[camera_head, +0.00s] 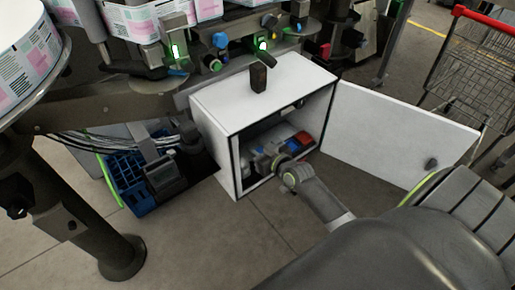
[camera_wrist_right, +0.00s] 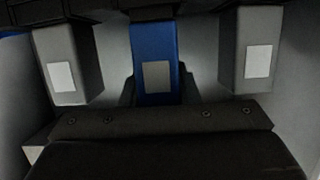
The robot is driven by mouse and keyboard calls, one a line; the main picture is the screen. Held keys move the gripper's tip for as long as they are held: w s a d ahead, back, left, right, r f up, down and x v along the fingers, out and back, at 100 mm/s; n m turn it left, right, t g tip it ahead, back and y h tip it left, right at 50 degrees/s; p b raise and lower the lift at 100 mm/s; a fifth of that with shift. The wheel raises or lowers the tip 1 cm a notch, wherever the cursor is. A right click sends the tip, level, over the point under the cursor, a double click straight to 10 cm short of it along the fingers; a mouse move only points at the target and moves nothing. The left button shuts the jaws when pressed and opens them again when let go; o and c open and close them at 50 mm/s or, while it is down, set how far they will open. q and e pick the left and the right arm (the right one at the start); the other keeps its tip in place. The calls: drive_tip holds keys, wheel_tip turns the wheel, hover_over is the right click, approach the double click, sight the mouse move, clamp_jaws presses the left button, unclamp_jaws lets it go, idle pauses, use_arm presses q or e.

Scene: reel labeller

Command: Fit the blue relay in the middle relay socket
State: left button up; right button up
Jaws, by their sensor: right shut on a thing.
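The blue relay (camera_wrist_right: 153,48), with a grey label patch, is in the middle of the right wrist view. My right gripper (camera_wrist_right: 157,92) is shut on it, with dark fingertips at its two sides. Its far end meets a dark strip at the top, where the middle socket itself is hidden. I cannot tell how deep it sits. A pale grey relay stands on each side, left (camera_wrist_right: 68,65) and right (camera_wrist_right: 250,50), apart from the blue one. In the head view, my right gripper (camera_head: 283,166) reaches into the open white cabinet. My left gripper is not in view.
The white cabinet (camera_head: 213,143) has its door (camera_head: 395,128) swung open to the right. A red part (camera_head: 303,138) shows inside. A black block (camera_head: 258,77) stands on top. A blue crate (camera_head: 124,172) is on the floor at left. A wire cart (camera_head: 470,70) stands at right.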

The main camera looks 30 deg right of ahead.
drive_tip(key=o, duration=1)
drive_tip(key=shift+o, duration=0.2)
drive_tip(key=shift+s, duration=0.1)
drive_tip(key=p+v, duration=0.1)
drive_tip(key=v, duration=1.6)
drive_tip(key=shift+s+r, duration=0.1)
drive_tip(key=s+d+f+m+g+h, duration=0.1)
drive_tip(key=s+d+f+g, duration=0.15)
drive_tip(key=f, duration=0.55)
drive_tip(key=s+d+f+g+h+p, duration=0.1)
drive_tip(key=s+f+g, duration=0.15)
drive_tip(key=f, duration=0.55)
drive_tip(key=s+d+f+m+g+h, duration=0.1)
drive_tip(key=s+f, duration=0.2)
drive_tip(key=f, duration=0.6)
drive_tip(key=s+a+f+g, duration=0.3)
drive_tip(key=s+f, duration=0.5)
drive_tip(key=s, duration=0.3)
drive_tip(key=s+a+f+g, duration=0.4)
drive_tip(key=s+f, duration=0.4)
drive_tip(key=s, duration=0.3)
drive_tip(key=shift+s+a+f+y+p, duration=0.2)
drive_tip(key=shift+a+f+y+p, duration=0.2)
drive_tip(key=shift+a, duration=0.1)
